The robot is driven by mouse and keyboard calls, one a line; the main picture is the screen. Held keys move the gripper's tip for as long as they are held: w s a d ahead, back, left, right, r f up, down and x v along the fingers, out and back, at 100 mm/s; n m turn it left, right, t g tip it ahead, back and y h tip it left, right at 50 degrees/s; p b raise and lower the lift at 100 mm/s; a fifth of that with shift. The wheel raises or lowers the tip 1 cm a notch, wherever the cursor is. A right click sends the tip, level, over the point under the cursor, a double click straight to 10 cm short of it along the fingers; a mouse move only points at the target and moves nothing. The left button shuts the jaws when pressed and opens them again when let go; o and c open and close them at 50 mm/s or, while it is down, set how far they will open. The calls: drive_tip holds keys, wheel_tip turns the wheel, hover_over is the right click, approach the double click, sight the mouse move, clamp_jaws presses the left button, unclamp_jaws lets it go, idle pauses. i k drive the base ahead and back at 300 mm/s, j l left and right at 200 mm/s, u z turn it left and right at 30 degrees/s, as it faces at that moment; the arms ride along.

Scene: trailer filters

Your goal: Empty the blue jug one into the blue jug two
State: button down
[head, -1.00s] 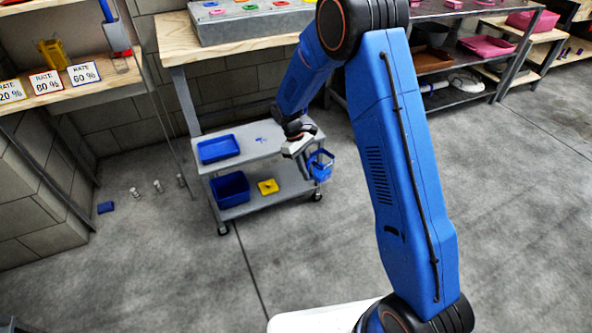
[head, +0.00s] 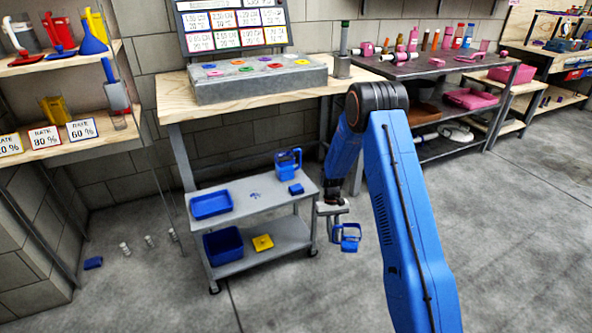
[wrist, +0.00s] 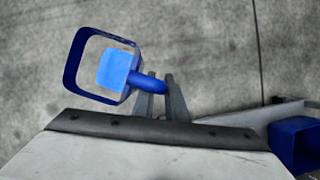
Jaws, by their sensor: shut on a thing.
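My gripper (head: 336,228) is shut on the handle of a blue jug (head: 349,244), held in the air to the right of the grey cart (head: 250,208). In the wrist view the held jug (wrist: 72,66) is seen from above. Its handle lies between my fingertips (wrist: 161,84), and a lighter blue patch shows inside; I cannot tell whether that is contents or bottom. Another blue jug (head: 288,163) stands upright on the cart's top shelf near the back. Its inside is hidden. The frames do not tell which jug is one or two.
The cart's top also holds a blue tray (head: 212,204) and a small blue block (head: 296,188). Its lower shelf holds a blue bin (head: 223,246) and a yellow item (head: 263,242). A workbench (head: 177,108) stands behind. The floor right of the cart is clear.

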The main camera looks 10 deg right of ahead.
sight(284, 157)
drive_tip(key=i+l, duration=0.25)
drive_tip(key=l, duration=0.15)
drive_tip(key=i+l, duration=0.2)
drive_tip(key=l, duration=0.25)
drive_tip(key=i+l, duration=0.25)
drive_tip(key=l, duration=0.15)
drive_tip(key=i+l, duration=0.25)
drive_tip(key=l, duration=0.2)
